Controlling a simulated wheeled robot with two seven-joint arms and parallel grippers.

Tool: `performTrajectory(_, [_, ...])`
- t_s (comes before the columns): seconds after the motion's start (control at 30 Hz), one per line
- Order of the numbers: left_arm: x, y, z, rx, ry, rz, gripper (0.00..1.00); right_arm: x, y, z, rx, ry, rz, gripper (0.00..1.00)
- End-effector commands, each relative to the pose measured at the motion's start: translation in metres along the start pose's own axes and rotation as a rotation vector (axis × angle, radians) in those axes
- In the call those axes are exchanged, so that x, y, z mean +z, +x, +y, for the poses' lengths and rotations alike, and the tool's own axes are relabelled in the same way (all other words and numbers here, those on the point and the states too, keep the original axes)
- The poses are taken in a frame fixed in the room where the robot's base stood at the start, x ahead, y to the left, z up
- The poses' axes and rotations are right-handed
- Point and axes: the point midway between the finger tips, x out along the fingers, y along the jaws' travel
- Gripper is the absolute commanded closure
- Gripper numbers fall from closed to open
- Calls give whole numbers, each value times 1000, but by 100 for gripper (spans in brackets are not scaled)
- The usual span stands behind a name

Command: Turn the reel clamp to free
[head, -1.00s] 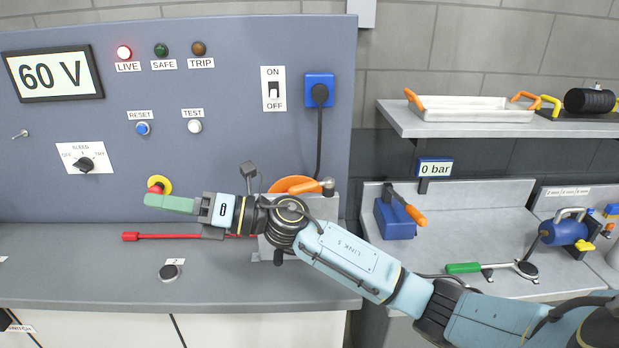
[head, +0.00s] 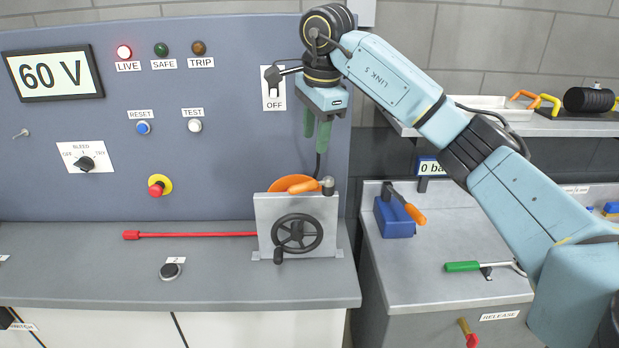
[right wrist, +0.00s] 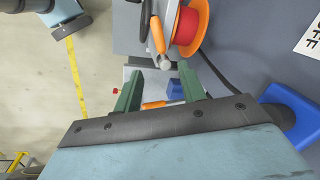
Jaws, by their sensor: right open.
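The reel stand (head: 268,225) is a grey housing on the bench with a black handwheel (head: 297,234) on its front. An orange reel disc (head: 285,183) shows behind its top edge. An orange-handled lever with a metal end, which looks like the reel clamp (head: 304,186), lies across the top. It also shows in the right wrist view (right wrist: 157,36), beside the red-cored reel (right wrist: 187,25). My right gripper (head: 316,137) points down above the lever, apart from it. Its green fingers are open and empty, also in the right wrist view (right wrist: 160,88). My left gripper is out of view.
The panel (head: 230,150) stands behind, with an ON/OFF switch label (head: 272,103) beside my wrist. A black cable runs down behind my fingers. A red rod (head: 190,235) lies left of the stand. A blue block with an orange-handled lever (head: 394,217) stands right.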

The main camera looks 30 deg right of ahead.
Motion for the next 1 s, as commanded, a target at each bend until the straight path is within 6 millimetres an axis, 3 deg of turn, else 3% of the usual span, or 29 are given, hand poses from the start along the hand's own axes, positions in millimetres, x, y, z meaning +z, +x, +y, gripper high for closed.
performTrajectory(0.3, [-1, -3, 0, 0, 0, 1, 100, 1, 68, 1, 4, 0, -3, 59])
performTrajectory(0.5, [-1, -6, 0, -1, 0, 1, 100, 2, 101, 1, 1, 0, -4, 59])
performTrajectory(0.7, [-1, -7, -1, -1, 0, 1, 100, 2, 116, 0, -1, 0, -4, 59])
performTrajectory(1.0, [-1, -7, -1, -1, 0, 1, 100, 2, 118, 0, -2, 0, -4, 59])
